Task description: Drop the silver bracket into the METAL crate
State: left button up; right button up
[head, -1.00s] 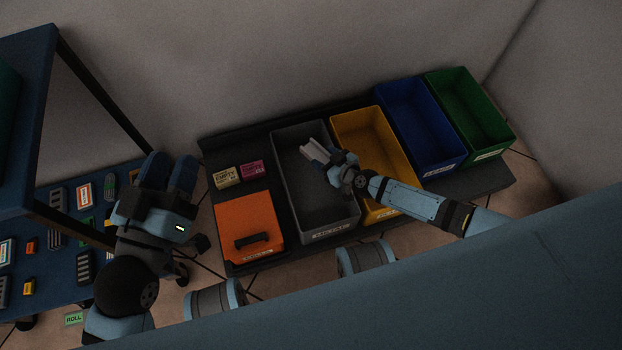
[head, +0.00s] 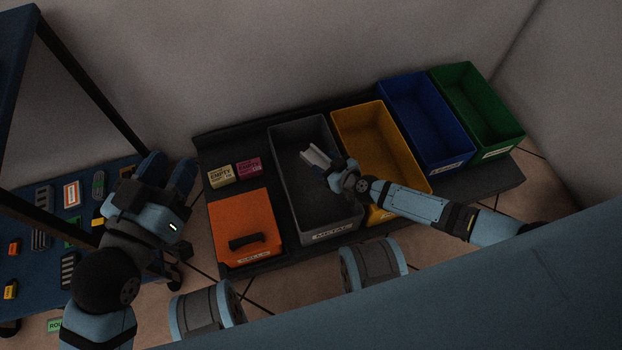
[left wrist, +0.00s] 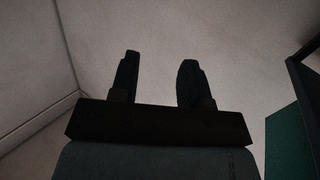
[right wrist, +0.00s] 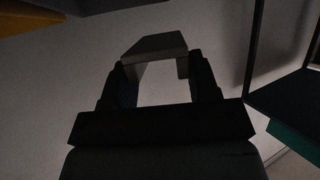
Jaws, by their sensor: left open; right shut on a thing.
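The silver bracket (head: 315,158) is a light grey angled piece held at the tip of my right gripper (head: 329,166), over the METAL crate. In the right wrist view the bracket (right wrist: 155,46) spans between the two dark fingers (right wrist: 163,80). The METAL crate (head: 336,236) is dark grey with a label on its front wall, and its visible floor looks empty. My left gripper (head: 166,172) is open and empty at the left, between the blue table and the bins. The left wrist view shows its two fingers (left wrist: 160,78) apart against bare wall.
A yellow crate (head: 362,105), blue crate (head: 412,77) and green crate (head: 464,68) stand to the right. An orange lidded box (head: 240,215) and two small EMPTY boxes (head: 222,176) are at left. A blue table (head: 45,255) holds several small parts.

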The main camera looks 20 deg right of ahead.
jog(key=o, duration=1.1)
jog(key=shift+c, duration=0.2)
pick_arm(q)
jog(key=shift+n+t, duration=0.7)
jog(key=shift+n, duration=0.2)
jog(key=r+p, duration=0.2)
jog(key=p, duration=0.1)
jog(key=s+r+p, duration=0.1)
jog(key=r+p, duration=0.1)
jog(key=r, duration=0.1)
jog(key=shift+d+r+p, duration=0.15)
jog(key=shift+p, duration=0.25)
pick_arm(e)
jog(key=v, duration=1.3)
jog(key=shift+s+d+r, duration=0.15)
jog(key=shift+s+d, duration=0.1)
jog(key=shift+s, duration=0.05)
jog(key=shift+s, duration=0.1)
